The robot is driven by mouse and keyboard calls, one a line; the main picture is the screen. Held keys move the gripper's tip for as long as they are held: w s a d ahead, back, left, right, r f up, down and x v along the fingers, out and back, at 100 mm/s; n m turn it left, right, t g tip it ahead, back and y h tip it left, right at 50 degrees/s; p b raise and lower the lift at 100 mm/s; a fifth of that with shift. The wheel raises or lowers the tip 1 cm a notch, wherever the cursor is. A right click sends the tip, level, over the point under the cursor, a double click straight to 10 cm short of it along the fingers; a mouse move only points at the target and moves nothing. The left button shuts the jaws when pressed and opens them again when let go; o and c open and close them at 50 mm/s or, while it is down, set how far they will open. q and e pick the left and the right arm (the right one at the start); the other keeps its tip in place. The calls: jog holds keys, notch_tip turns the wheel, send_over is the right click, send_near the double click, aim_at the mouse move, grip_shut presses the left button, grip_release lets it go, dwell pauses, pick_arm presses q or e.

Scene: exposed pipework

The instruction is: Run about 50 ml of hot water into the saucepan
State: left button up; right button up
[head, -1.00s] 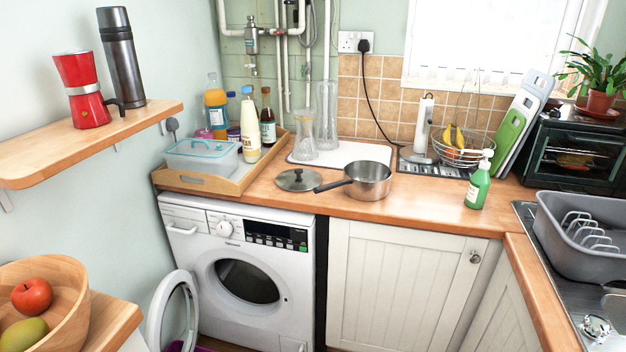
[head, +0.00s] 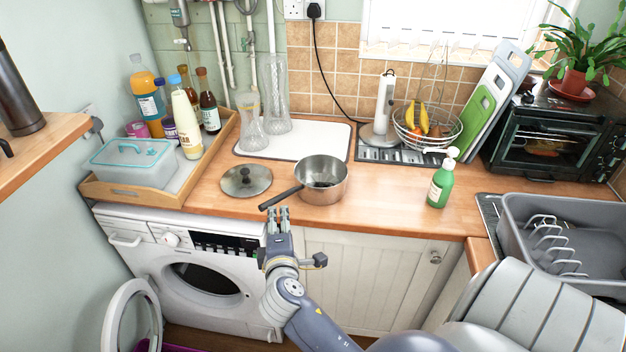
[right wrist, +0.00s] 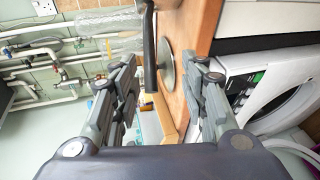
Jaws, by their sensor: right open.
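The steel saucepan (head: 322,183) stands upright on the wooden counter with its dark handle (head: 282,198) pointing toward the front left. My right gripper (head: 278,212) is open and empty, just in front of the handle's end near the counter edge. In the right wrist view the dark handle (right wrist: 149,50) lies ahead between the two spread fingers, apart from them. The pan itself is mostly cut off at the top of that view. A round lid (head: 246,180) lies on the counter left of the pan.
A green soap bottle (head: 441,184) stands right of the pan. A grey dish rack (head: 560,216) is at the right, partly behind my arm. A white mat (head: 325,140) with glass vases and a wooden tray (head: 140,192) are behind and left. The washing machine door (head: 128,315) hangs open.

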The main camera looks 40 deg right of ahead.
aim_at(278, 201)
jog(key=w+d, duration=0.1)
jog(key=w, duration=0.1)
jog(key=w+d+p, duration=0.1)
jog(key=w+d, duration=0.1)
jog(key=shift+w+d, duration=0.2)
jog(key=shift+w, duration=0.2)
jog(key=p+x, duration=0.1)
jog(key=x, duration=0.2)
jog(key=shift+w+d+p, duration=0.2)
jog(key=shift+w+p, duration=0.2)
jog(key=shift+w+d+f, duration=0.2)
jog(key=shift+w, duration=0.05)
pick_arm(q)
jog(key=r, duration=0.3)
jog(key=shift+s+a, duration=0.15)
jog(key=shift+a, duration=0.05)
pick_arm(e)
jog(key=shift+s+r, duration=0.1)
grip_shut()
pick_arm(q)
jog(key=shift+s, duration=0.1)
